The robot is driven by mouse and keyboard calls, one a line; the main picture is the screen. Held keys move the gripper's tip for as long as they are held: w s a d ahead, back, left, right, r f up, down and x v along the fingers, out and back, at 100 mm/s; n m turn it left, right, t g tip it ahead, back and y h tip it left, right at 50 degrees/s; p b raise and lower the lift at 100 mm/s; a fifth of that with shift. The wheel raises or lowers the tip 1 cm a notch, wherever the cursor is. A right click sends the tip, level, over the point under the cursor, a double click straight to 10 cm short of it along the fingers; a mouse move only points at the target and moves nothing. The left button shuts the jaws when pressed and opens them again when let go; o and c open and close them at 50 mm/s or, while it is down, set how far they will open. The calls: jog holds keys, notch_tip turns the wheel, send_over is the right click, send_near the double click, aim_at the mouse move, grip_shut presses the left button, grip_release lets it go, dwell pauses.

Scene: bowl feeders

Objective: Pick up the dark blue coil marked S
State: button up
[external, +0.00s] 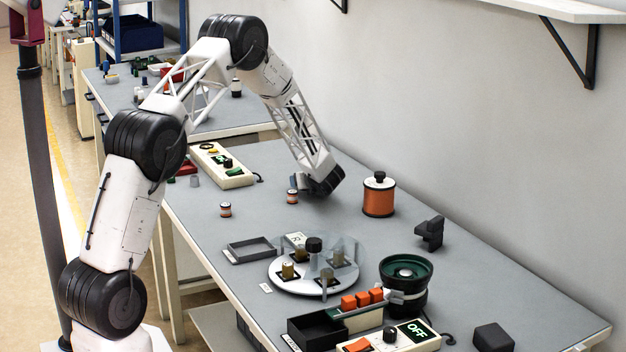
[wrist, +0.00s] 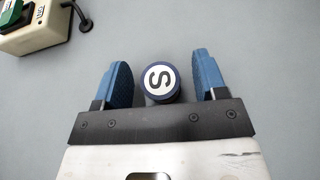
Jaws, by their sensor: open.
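The dark blue coil marked S (wrist: 160,83) stands upright on the bench in the wrist view, its round white top with a black S facing the camera. My gripper (wrist: 163,80) is open, with one blue finger on each side of the coil and a gap showing on both sides. The coil's lower edge meets the dark gripper bar in the picture; I cannot tell whether they touch. In the external view my gripper (external: 299,183) is low over the bench, beside a small copper-banded coil (external: 292,196) whose top mark is unreadable.
Another small coil (external: 225,210) stands to the left. A control box (external: 222,165) with a cable lies behind it and shows in the wrist view (wrist: 38,25). A large copper spool (external: 379,196) stands right of my gripper. A round turntable (external: 290,278) and bowl feeder (external: 404,280) stand nearer.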

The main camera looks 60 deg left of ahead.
jog(key=c, duration=1)
jog(key=shift+r, duration=1.65)
jog(key=s+d, duration=0.3)
jog(key=s, duration=0.1)
jog(key=s+d+r, duration=0.1)
jog(key=s+d, duration=0.2)
jog(key=s, duration=0.1)
jog(key=s+d, duration=0.3)
jog(key=s, duration=0.1)
jog(key=shift+s+d+r, duration=0.3)
jog(key=shift+s+r, duration=0.05)
jog(key=shift+s, duration=0.05)
